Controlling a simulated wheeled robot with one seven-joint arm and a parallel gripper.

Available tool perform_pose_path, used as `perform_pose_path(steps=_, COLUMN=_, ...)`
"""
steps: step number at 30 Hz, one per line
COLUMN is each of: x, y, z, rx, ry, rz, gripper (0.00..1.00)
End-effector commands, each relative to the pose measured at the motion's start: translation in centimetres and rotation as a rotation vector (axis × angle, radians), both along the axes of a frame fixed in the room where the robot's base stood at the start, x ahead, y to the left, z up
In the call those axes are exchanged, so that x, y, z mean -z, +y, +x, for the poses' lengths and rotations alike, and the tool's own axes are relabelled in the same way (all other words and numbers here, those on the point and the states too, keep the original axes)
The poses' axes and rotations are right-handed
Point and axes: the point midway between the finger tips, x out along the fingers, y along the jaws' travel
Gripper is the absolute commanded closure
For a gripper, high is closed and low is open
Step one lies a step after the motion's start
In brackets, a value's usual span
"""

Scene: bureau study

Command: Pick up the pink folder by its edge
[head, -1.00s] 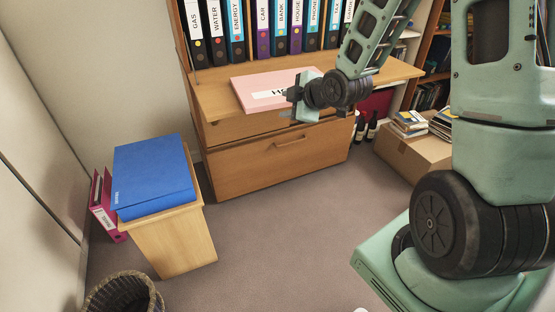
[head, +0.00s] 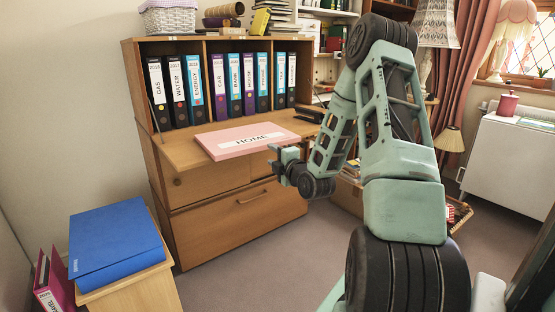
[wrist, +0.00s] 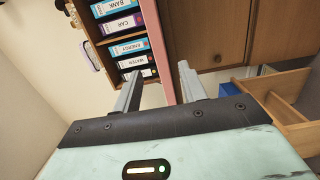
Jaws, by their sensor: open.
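The pink folder (head: 225,142), labelled HOME, lies flat on the fold-down desk shelf (head: 180,152) of the wooden bureau. Its front edge faces the room. My gripper (head: 272,158) is at the front right edge of the folder in the head view. In the wrist view my gripper (wrist: 159,72) is open, with one finger on each side of the pink folder (wrist: 158,45), which shows as a narrow edge-on strip. I cannot tell whether either finger touches it.
Several labelled binders (head: 194,88) stand in the bureau behind the shelf. A blue folder (head: 118,238) lies on a small wooden cabinet (head: 140,290) at lower left, with a magenta binder (head: 52,285) beside it. Open carpet (head: 250,275) lies before the bureau.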

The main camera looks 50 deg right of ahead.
Motion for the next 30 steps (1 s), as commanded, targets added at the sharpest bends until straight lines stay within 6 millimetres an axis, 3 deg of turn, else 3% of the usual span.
perform_pose_path(steps=15, x=0.1, y=-1.7, z=5.5, rx=-0.002, ry=-0.001, rz=-0.001, gripper=0.58)
perform_pose_path(steps=30, x=0.0, y=-2.3, z=6.9, rx=0.001, ry=0.001, rz=0.001, gripper=0.58)
